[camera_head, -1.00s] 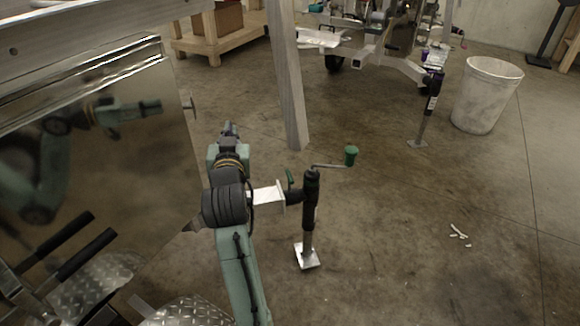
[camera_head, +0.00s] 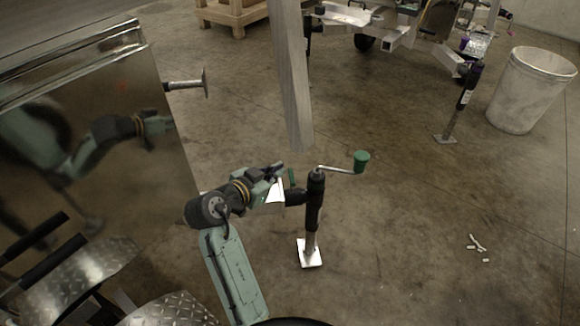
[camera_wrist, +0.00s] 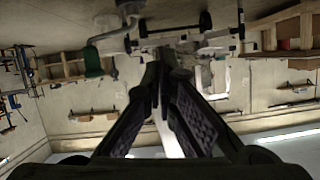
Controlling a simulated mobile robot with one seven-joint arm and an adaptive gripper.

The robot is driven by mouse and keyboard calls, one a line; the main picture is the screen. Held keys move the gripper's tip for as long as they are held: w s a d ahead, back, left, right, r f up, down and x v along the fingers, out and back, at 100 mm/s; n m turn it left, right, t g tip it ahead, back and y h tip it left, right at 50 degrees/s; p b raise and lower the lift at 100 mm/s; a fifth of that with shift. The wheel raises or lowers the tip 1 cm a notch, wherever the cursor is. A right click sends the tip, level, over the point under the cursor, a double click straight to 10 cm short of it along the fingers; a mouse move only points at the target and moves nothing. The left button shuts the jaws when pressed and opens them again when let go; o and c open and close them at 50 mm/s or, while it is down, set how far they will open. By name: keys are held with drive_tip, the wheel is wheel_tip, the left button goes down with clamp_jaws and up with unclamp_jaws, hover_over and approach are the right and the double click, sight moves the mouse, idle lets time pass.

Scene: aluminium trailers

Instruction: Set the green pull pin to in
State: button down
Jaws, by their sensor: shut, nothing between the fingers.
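The green pull pin (camera_head: 291,178) is a small upright green piece on the dark pivot at the upper left side of the black trailer jack (camera_head: 314,205). My gripper (camera_head: 281,168) is shut and empty, just left of the pin in the head view. I cannot tell whether they touch. In the wrist view my gripper's fingers (camera_wrist: 160,76) come together at the centre. The pin cannot be made out there. The head view is too small to tell how far in the pin sits.
The jack's crank with a green handle (camera_head: 361,161) sticks out to the right; the handle also shows in the wrist view (camera_wrist: 93,62). A shiny trailer wall (camera_head: 90,120) stands at left. A grey post (camera_head: 291,80) rises behind. A white bin (camera_head: 532,90) stands at right.

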drive_tip(key=p, duration=0.2)
hover_over(292, 180)
drive_tip(key=f, duration=0.2)
drive_tip(key=shift+s+d+f, duration=0.1)
drive_tip(key=shift+s+f, duration=0.25)
drive_tip(key=shift+f, duration=0.05)
drive_tip(key=f, duration=0.3)
drive_tip(key=shift+w+f, duration=0.2)
drive_tip(key=shift+w, duration=0.15)
drive_tip(key=shift+a+f, duration=0.2)
drive_tip(key=shift+f, duration=0.35)
wheel_tip(292, 180, down, 5)
drive_tip(key=b, duration=0.4)
drive_tip(key=shift+r, duration=0.35)
